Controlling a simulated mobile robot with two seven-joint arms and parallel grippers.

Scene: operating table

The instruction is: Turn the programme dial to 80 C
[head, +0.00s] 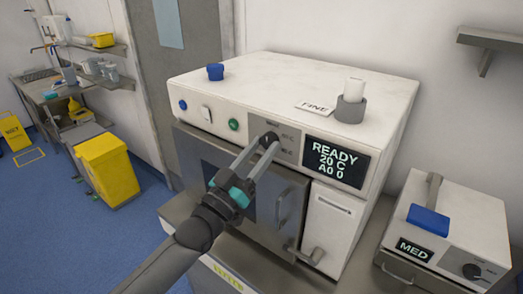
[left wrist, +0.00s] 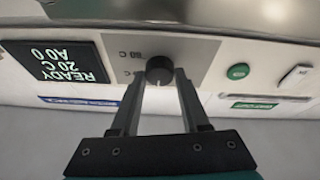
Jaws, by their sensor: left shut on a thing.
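The programme dial (left wrist: 159,70) is a small black knob on a grey panel on the front of the white machine (head: 290,85). In the head view the dial (head: 270,137) is partly hidden behind my left gripper's fingertips. My left gripper (head: 266,146) reaches up to the panel and is shut on the dial, with one finger on each side in the left wrist view (left wrist: 160,80). Small temperature marks stand on the panel but are too blurred to read fully. The display (head: 337,161) reads READY, 20 C, A0 0. My right gripper is not in view.
A green button (head: 234,124) and a blue button (head: 183,105) sit left of the dial. A door handle (head: 283,207) juts out below it. A smaller device (head: 447,235) marked MED stands at the right. A yellow bin (head: 107,168) stands on the floor at left.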

